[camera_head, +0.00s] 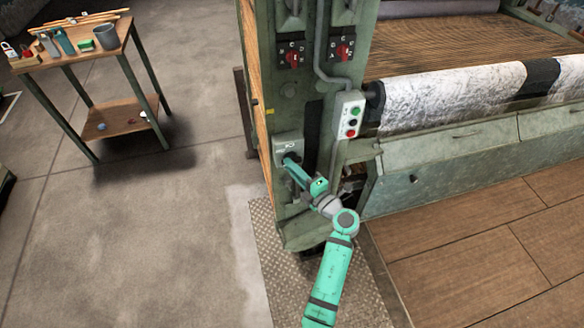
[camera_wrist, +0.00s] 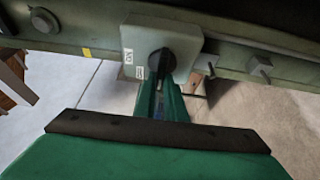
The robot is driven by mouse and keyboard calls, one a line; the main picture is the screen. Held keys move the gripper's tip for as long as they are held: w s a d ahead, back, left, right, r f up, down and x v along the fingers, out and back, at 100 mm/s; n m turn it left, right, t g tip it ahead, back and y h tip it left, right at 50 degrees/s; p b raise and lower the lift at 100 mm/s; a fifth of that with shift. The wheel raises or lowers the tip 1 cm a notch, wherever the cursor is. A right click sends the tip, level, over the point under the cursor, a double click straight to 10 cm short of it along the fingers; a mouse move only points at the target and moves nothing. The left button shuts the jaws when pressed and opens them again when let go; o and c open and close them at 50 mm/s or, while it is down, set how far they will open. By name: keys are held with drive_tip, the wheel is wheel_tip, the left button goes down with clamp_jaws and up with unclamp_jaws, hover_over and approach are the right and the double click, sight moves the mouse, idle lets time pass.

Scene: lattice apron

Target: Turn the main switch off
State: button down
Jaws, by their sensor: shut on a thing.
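The main switch is a grey box (camera_head: 286,143) on the green machine post, left of the push-button box. In the wrist view the switch box (camera_wrist: 187,35) shows a dark round knob (camera_wrist: 176,59) and small labels on its left side. My gripper (camera_head: 291,163) reaches up to the front of the box from below right. In the wrist view its fingers (camera_wrist: 165,88) are shut on the knob's handle. The fingertips and my arm hide much of the handle, so I cannot read its exact turn position.
Two red rotary switches (camera_head: 289,59) (camera_head: 343,51) sit higher on the post. A push-button box (camera_head: 349,115) with several buttons hangs to the right beside a grey conduit. A wooden workbench (camera_head: 84,48) with tools stands at the left. The concrete floor between is clear.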

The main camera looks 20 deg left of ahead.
drive_tip(key=shift+f, duration=0.1)
drive_tip(key=c, duration=1.8)
unclamp_jaws()
drive_tip(key=v, duration=1.1)
drive_tip(key=shift+a, duration=0.1)
drive_tip(key=s+d+r+m+t+h, duration=0.1)
drive_tip(key=s+r+m+t+h, duration=0.1)
drive_tip(key=s+m+t, duration=0.55)
drive_tip(key=s+d+r+m+t+h, duration=0.15)
drive_tip(key=s+m, duration=0.35)
drive_tip(key=s, duration=0.5)
drive_tip(key=s+d+m+g+h, duration=0.1)
drive_tip(key=s+d+m+h, duration=0.1)
drive_tip(key=s+m, duration=0.3)
drive_tip(key=s+d+f+m+g+h, duration=0.1)
drive_tip(key=s+d+m+h, duration=0.2)
drive_tip(key=s, duration=0.6)
drive_tip(key=s+d+f+m+g+h, duration=0.1)
drive_tip(key=s+d+m+h, duration=0.2)
drive_tip(key=s+m+h, duration=0.3)
drive_tip(key=shift+s+d+f+m+g+h, duration=0.15)
drive_tip(key=shift+s+m, duration=0.15)
drive_tip(key=shift+m, duration=0.45)
drive_tip(key=shift+s+d+f+m+g+h, duration=0.15)
drive_tip(key=shift+s+m, duration=0.15)
drive_tip(key=shift+m, duration=0.4)
